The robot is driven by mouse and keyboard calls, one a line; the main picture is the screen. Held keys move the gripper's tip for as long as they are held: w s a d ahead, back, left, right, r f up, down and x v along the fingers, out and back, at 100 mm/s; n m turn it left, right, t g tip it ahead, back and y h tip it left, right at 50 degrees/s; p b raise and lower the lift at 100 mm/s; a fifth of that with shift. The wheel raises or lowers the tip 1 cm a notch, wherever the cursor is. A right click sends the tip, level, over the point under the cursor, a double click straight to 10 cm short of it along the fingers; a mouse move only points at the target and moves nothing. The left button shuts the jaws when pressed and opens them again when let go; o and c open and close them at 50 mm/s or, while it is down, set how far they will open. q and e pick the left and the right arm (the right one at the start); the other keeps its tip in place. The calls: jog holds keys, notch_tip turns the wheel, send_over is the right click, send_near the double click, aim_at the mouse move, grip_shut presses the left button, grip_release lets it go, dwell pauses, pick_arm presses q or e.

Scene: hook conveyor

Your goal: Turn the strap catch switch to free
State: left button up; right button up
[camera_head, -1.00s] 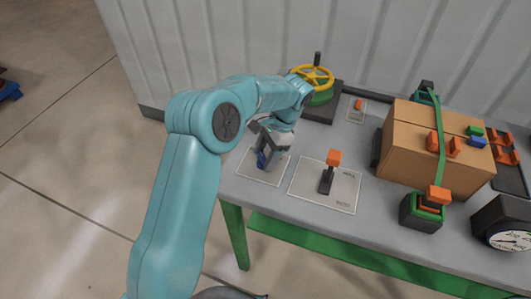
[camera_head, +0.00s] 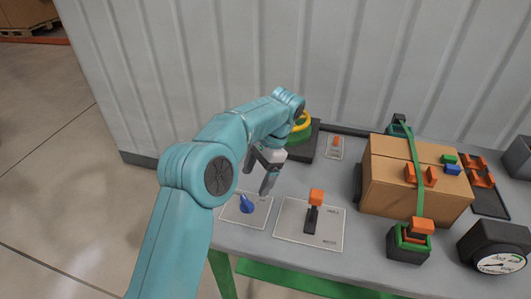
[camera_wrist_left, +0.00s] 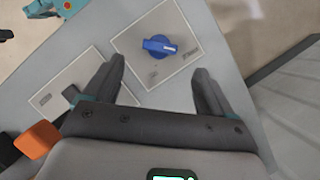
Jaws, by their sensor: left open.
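A blue rotary knob (camera_head: 246,204) sits on a pale label plate (camera_head: 233,217) at the table's front left corner. Its narrow end points toward the back left in the head view. The knob (camera_wrist_left: 160,44) also shows clear in the left wrist view, beyond my open fingers; the plate's print is too small to read. My left gripper (camera_head: 260,174) is open and empty, behind and above the knob, apart from it. The left wrist view shows both fingers (camera_wrist_left: 160,85) spread wide. My right gripper is out of view.
An orange-topped lever (camera_head: 314,205) stands on the plate right of the knob. A cardboard box (camera_head: 385,185) under a green strap (camera_head: 416,165) is further right, with a dial gauge (camera_head: 497,250) near it.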

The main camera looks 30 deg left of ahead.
pick_arm(q)
jog(key=p+v, duration=0.3)
jog(key=v, duration=0.5)
jog(key=shift+r, duration=0.1)
dwell(0.3)
